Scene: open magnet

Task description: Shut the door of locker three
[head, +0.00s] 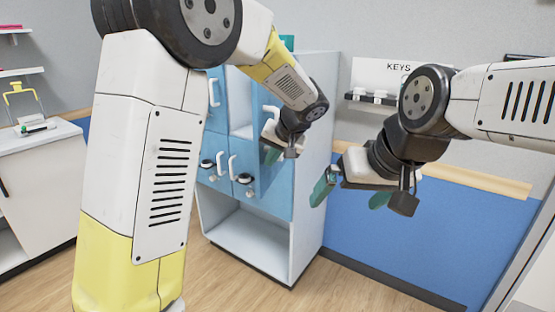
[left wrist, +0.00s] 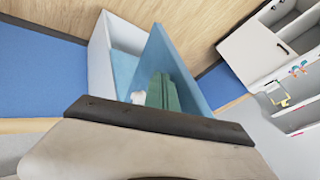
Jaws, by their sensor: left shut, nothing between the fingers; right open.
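A white locker cabinet (head: 312,150) with blue doors stands ahead, partly hidden behind my left arm. An upper blue door (head: 259,92) stands ajar beside a pale open compartment (head: 240,103). No locker numbers are readable. My left gripper (head: 270,153) is shut and empty in front of the cabinet's right side, near that door; I cannot tell whether it touches. In the left wrist view its green fingers (left wrist: 163,92) overlap an angled blue door (left wrist: 166,55) standing out from the cabinet. My right gripper (head: 350,190) is open and empty, right of the cabinet.
Lower blue doors (head: 222,178) have white handles and dark locks, above an open bottom compartment (head: 250,238). A key board (head: 390,72) hangs on the wall at right. A white cabinet (head: 40,180) stands at left. Wooden floor (head: 340,285) is clear in front.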

